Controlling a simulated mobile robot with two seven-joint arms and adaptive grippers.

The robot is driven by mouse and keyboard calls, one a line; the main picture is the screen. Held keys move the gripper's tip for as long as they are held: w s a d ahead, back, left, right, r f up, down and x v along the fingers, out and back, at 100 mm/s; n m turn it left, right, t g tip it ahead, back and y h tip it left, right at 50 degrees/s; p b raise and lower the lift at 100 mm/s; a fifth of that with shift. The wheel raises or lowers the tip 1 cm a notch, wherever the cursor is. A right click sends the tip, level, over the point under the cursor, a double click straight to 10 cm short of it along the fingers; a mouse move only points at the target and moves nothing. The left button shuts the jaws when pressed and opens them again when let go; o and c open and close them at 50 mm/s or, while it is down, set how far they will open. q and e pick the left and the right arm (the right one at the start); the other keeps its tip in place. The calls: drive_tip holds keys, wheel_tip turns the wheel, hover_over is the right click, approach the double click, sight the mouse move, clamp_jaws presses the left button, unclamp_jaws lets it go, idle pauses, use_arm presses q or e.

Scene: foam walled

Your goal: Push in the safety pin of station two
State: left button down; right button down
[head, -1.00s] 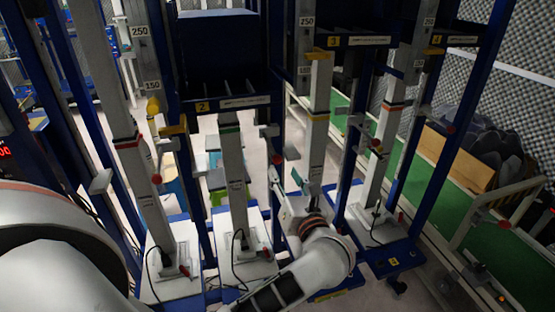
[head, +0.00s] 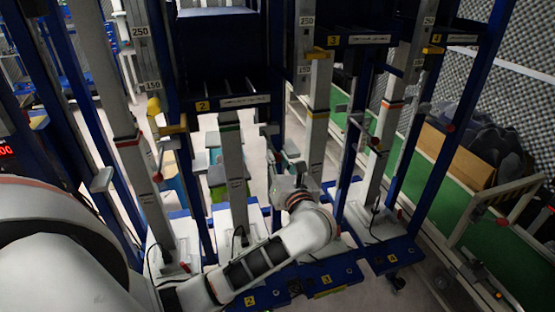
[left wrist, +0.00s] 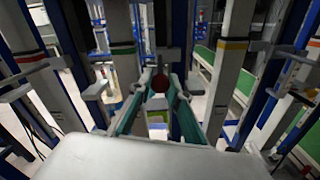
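The station two column (head: 232,165) stands left of centre in the head view, under a blue bin with a yellow "2" label (head: 203,105). My left gripper (head: 285,177) is to the right of this column, in front of the blue post. In the left wrist view, a round dark red knob (left wrist: 160,84), which looks like the safety pin, lies straight ahead. It shows in line with the gap between the two teal fingers of my left gripper (left wrist: 158,95). The fingers are apart. I cannot tell whether they touch the knob. My right gripper is not in view.
The station three column (head: 317,130) stands close to the right of my left gripper, and the station four column (head: 385,150) is further right. A blue base (head: 318,278) runs along the bottom. A cardboard box (head: 455,155) is at the right.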

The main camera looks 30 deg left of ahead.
sight(269, 141)
use_arm(q)
drive_tip(key=b+x, duration=0.3)
drive_tip(key=x, duration=0.5)
drive_tip(key=shift+w+a, duration=0.1)
drive_tip(key=shift+w, duration=0.05)
drive_tip(key=shift+w+a, duration=0.15)
drive_tip(key=shift+a, duration=0.05)
drive_tip(key=shift+r, duration=0.15)
drive_tip(key=c, duration=2.1)
unclamp_jaws()
drive_tip(key=shift+o, duration=1.1)
drive_tip(key=shift+w+a, duration=0.1)
drive_tip(key=v, duration=1.2)
